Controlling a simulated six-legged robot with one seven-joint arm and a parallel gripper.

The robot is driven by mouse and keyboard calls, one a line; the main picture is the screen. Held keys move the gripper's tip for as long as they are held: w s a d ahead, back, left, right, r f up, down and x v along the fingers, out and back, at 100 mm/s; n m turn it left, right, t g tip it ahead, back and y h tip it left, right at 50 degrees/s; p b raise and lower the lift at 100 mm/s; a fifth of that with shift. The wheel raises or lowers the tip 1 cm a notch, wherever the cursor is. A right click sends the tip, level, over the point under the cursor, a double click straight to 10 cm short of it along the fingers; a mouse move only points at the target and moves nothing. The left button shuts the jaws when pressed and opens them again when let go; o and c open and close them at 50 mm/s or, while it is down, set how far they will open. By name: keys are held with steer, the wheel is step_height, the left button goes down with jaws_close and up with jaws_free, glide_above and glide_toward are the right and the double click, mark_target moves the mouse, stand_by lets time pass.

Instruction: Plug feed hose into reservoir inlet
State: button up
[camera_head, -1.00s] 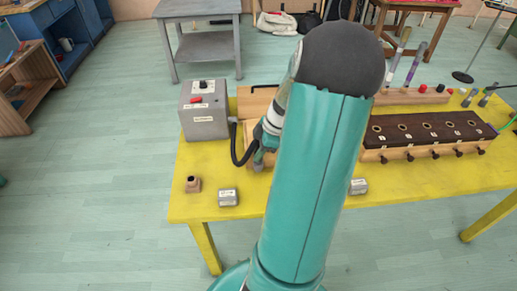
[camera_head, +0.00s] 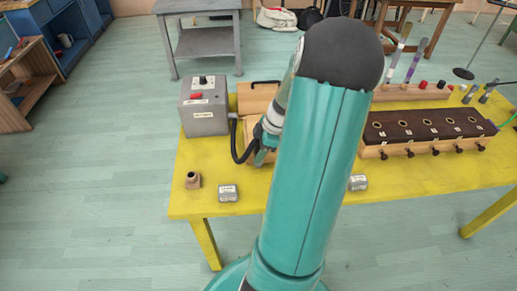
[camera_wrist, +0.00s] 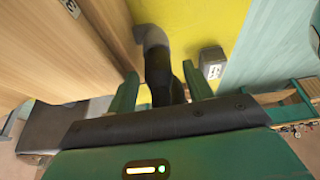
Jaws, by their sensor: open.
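The black feed hose (camera_head: 236,153) runs from the grey box (camera_head: 207,113) in a low loop to my gripper (camera_head: 262,148), which is partly hidden by my arm. In the wrist view, my gripper (camera_wrist: 162,88) is open, with teal fingers on both sides of the black hose end (camera_wrist: 158,72). A grey tip (camera_wrist: 150,35) extends beyond the fingers. I cannot tell whether either finger touches the hose. A wooden box (camera_head: 257,98), probably the reservoir, stands beside the grey box; its wooden side (camera_wrist: 60,45) seems to fill the wrist view's left. I cannot make out the inlet.
On the yellow table (camera_head: 300,203) are a small brown block (camera_head: 193,180) and two small labelled blocks, left (camera_head: 228,193) and right (camera_head: 358,183). A dark-topped wooden chest (camera_head: 425,132) with several knobs stands at right. The table's front strip is mostly clear.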

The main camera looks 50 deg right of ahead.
steer(key=v, duration=1.4)
steer(key=shift+w+a, duration=0.1)
steer(key=shift+a, duration=0.05)
steer(key=w+a+r+m+g+h, duration=0.1)
steer(key=w+a+r, duration=0.15)
steer(key=a, duration=0.35)
steer(key=w+a+r+m, duration=0.1)
steer(key=w+a+r, duration=0.15)
steer(key=a, duration=0.25)
steer(key=s+a+r+m+t+h, duration=0.1)
steer(key=a+r+m, duration=0.1)
steer(key=a, duration=1.2)
steer(key=s+a+r+m+t+h, duration=0.1)
steer(key=s+a+r+m+t, duration=0.1)
steer(key=a, duration=1.2)
steer(key=shift+s+r+m, duration=0.25)
steer(key=shift+r+m, duration=0.4)
steer(key=shift+m, duration=0.45)
steer(key=shift+c, duration=0.3)
